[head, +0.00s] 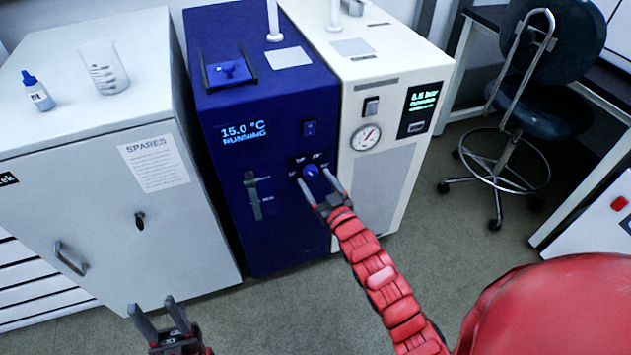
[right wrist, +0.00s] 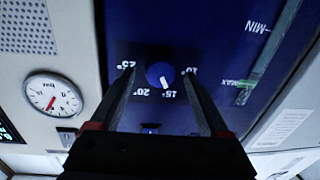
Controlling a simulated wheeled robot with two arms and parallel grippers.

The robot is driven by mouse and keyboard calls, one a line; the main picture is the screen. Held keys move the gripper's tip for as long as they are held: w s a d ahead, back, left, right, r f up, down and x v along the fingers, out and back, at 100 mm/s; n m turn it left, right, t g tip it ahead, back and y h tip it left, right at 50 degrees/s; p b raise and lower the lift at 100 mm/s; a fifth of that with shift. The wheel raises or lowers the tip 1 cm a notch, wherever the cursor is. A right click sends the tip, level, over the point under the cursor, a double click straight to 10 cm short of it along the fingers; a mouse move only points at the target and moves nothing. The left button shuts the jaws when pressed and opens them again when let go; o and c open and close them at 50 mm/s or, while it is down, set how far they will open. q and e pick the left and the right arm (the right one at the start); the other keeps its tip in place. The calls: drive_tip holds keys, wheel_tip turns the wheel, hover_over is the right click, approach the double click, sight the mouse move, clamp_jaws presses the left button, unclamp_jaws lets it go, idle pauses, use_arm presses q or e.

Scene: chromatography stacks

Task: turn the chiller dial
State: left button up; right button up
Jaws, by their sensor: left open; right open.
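The chiller is a dark blue cabinet (head: 285,225) whose display (head: 244,132) reads 15.0 °C RUNNING. Its round blue dial (head: 311,171) is on the front panel, and it also shows in the right wrist view (right wrist: 160,75). The dial's white mark points at the 15° label, with 10°, 20° and 25° around it. My right gripper (head: 314,178) is open, with a finger on either side of the dial and a gap to it in the right wrist view. Whether the fingertips reach its depth I cannot tell. My left gripper (head: 153,308) is open and empty, low in front of the spares cabinet.
A cream unit (head: 385,190) with a pressure gauge (head: 366,137) stands against the chiller's right side. The grey spares cabinet (head: 95,225) is on the left, with a beaker (head: 104,68) and a small bottle (head: 38,92) on top. A stool (head: 548,65) stands at the right.

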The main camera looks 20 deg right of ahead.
drive_tip(key=shift+w, duration=0.45)
clamp_jaws()
drive_tip(key=shift+r+n, duration=0.1)
drive_tip(key=shift+n, duration=0.2)
drive_tip(key=shift+n+p, duration=0.35)
drive_tip(key=shift+n, duration=0.65)
drive_tip(key=n, duration=0.2)
drive_tip(key=shift+a+n+g, duration=0.1)
drive_tip(key=shift+n+g, duration=0.2)
drive_tip(key=n+h, duration=0.1)
drive_tip(key=n, duration=0.5)
drive_tip(key=shift+b, duration=0.3)
